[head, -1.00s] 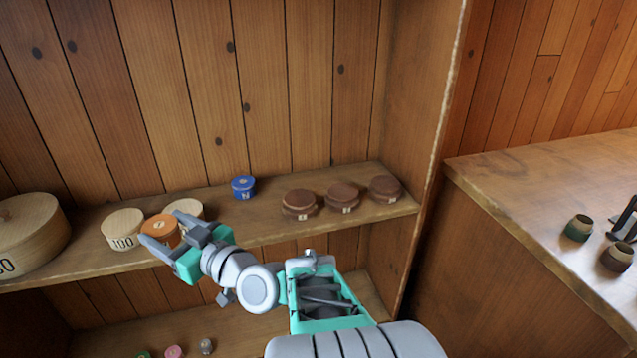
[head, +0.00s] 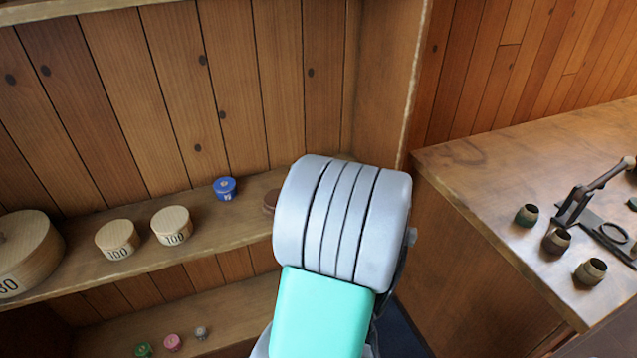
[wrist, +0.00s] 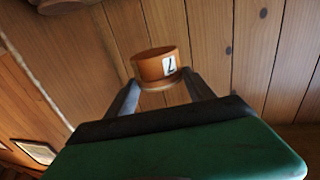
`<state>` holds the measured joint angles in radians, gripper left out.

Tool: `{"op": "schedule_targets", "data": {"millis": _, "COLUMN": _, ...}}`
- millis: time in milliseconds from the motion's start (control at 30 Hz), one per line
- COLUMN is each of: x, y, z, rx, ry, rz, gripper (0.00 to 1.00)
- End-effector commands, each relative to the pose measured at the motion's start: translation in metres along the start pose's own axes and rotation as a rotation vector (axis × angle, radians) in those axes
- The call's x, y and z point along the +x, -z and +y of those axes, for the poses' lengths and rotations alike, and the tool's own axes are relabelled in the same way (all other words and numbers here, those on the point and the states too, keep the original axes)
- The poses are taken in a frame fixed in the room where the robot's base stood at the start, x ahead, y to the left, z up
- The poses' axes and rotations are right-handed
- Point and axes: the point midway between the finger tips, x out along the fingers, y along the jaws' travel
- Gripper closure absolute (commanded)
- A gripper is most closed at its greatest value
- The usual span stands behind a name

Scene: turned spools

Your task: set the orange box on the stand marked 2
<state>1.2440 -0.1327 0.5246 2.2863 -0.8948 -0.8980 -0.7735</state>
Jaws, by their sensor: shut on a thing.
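The orange box (wrist: 153,68), round with a white label bearing a dark mark, is between my gripper's two fingertips (wrist: 160,82) in the wrist view. My gripper is shut on it, and the wood-plank wall is behind it. In the head view my own arm hides the gripper and the box. One dark brown round stand (head: 270,201) shows only its left edge beside my arm. The other stands are hidden there, and I cannot read which is marked 2. A brown round thing (wrist: 62,5) is cut off at the wrist view's top left.
On the shelf (head: 80,270) stand two pale boxes marked 100 (head: 118,238), a large pale box (head: 25,255) and a small blue spool (head: 225,188). Small spools (head: 172,342) are on the lower shelf. The counter (head: 480,180) at right holds several small cups (head: 557,241).

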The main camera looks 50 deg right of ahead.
Motion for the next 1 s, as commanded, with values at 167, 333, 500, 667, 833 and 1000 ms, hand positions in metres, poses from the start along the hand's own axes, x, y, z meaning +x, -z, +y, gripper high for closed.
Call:
{"op": "schedule_targets", "data": {"millis": 167, "x": 0.043, "y": -0.021, "z": 0.018, "rx": 0.002, "ry": 0.002, "rz": -0.002, "gripper": 0.79}}
{"op": "schedule_targets", "data": {"millis": 333, "x": 0.069, "y": -0.061, "z": 0.029, "rx": 0.003, "ry": 0.001, "rz": -0.003, "gripper": 0.79}}
{"op": "schedule_targets", "data": {"millis": 500, "x": 0.083, "y": -0.077, "z": 0.035, "rx": 0.001, "ry": 0.002, "rz": 0.0, "gripper": 0.79}}
{"op": "schedule_targets", "data": {"millis": 667, "x": 0.085, "y": -0.105, "z": 0.036, "rx": 0.003, "ry": 0.002, "rz": -0.002, "gripper": 0.79}}
{"op": "schedule_targets", "data": {"millis": 833, "x": 0.085, "y": -0.108, "z": 0.035, "rx": 0.0, "ry": 0.003, "rz": 0.002, "gripper": 0.79}}
{"op": "schedule_targets", "data": {"millis": 1000, "x": 0.085, "y": -0.11, "z": 0.035, "rx": 0.0, "ry": 0.003, "rz": 0.001, "gripper": 0.79}}
